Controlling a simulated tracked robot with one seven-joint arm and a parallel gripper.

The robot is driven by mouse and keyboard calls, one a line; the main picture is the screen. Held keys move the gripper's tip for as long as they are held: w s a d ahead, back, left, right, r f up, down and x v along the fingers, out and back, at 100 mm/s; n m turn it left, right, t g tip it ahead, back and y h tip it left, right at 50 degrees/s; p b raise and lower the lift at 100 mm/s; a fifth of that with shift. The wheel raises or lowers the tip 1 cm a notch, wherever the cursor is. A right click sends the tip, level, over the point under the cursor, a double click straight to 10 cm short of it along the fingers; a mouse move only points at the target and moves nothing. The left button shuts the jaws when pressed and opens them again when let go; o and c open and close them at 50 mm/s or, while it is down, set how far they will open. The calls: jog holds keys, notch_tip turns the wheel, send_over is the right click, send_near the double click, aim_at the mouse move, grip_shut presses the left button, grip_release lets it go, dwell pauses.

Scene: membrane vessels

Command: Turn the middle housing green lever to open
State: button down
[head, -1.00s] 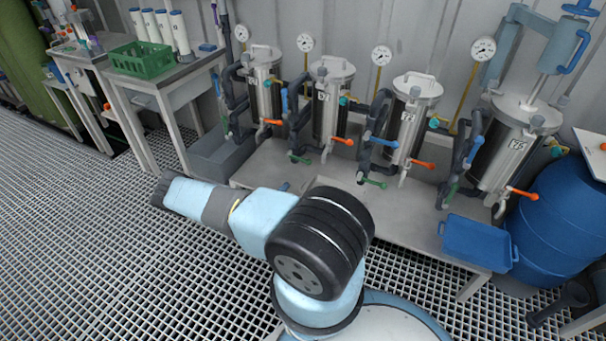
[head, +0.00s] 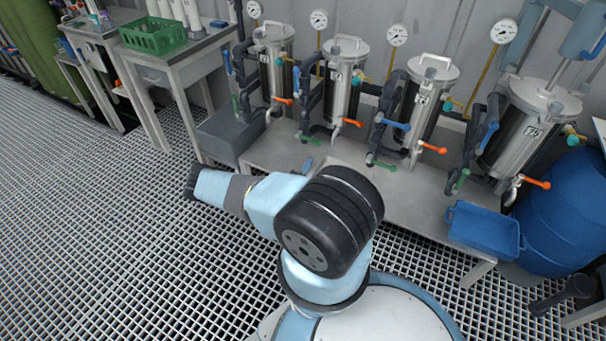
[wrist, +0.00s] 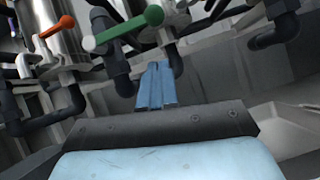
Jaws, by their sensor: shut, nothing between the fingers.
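Several upright steel housings stand in a row on the bench. The second from the left (head: 342,88) is the middle one of the left three. Its green lever (head: 308,138) sits low at its left side, left of its orange lever (head: 352,122). My gripper (head: 308,163) shows only as a small light-blue tip just below that green lever; the rest is hidden behind my arm. In the wrist view my gripper (wrist: 156,72) is shut and empty. A green lever (wrist: 122,28) with a white end lies above and left of the fingertips, seemingly apart from them.
An orange lever (wrist: 58,27) and dark pipes are at left in the wrist view. A dark pipe elbow (wrist: 275,32) is at right. A blue tray (head: 485,229) and blue barrel (head: 562,215) stand at right. The bench top (head: 400,190) before the housings is mostly clear.

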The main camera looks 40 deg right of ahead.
aim_at(308, 139)
jog(key=shift+d+r, duration=0.4)
jog(key=shift+r, duration=0.4)
jog(key=shift+d+r, duration=0.45)
jog(key=shift+r, duration=0.4)
jog(key=shift+d+r, duration=0.4)
jog(key=shift+r, duration=0.4)
jog(key=shift+a, duration=0.1)
